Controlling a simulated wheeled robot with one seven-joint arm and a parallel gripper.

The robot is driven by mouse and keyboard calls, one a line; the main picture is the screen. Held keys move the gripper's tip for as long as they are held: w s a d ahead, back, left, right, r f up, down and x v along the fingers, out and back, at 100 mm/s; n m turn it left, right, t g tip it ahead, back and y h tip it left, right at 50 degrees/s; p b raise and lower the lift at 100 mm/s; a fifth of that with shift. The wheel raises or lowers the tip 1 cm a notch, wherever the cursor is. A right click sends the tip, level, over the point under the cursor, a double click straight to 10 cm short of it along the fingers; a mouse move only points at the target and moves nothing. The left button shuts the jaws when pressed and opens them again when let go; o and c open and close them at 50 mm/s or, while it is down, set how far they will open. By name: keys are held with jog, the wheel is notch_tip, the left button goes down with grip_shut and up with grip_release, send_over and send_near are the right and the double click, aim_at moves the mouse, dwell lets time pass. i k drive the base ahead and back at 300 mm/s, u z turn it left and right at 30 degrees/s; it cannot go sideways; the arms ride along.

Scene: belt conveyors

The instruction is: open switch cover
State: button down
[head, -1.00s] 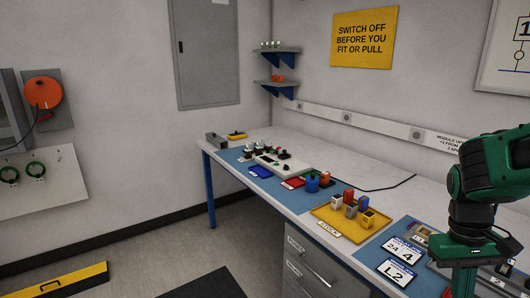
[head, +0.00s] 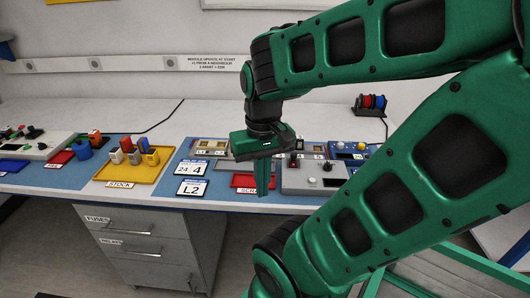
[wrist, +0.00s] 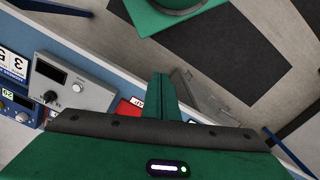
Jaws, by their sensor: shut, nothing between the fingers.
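My gripper (head: 263,180) hangs pointing down over the front of the bench, in front of the red tray (head: 242,181). Its green fingers are together with nothing between them; they also show in the wrist view (wrist: 163,97). Just right of it in the head view is a grey control box (head: 300,181) with a white knob, a dark panel and a small red-and-dark part at its back left. The grey box is at the left in the wrist view (wrist: 62,72), apart from the fingers. I cannot make out which part is the switch cover.
A blue box (head: 349,149) with knobs stands behind the grey box. A yellow stock tray (head: 106,175) with several modules and white number cards (head: 192,187) lie to the left. Drawers (head: 140,240) are below the bench. My arm hides the right side.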

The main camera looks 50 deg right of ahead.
aim_at(293, 157)
jog(key=z, duration=1.25)
jog(key=k, duration=0.35)
jog(key=z, duration=0.2)
jog(key=i, duration=0.5)
jog(key=u, duration=0.1)
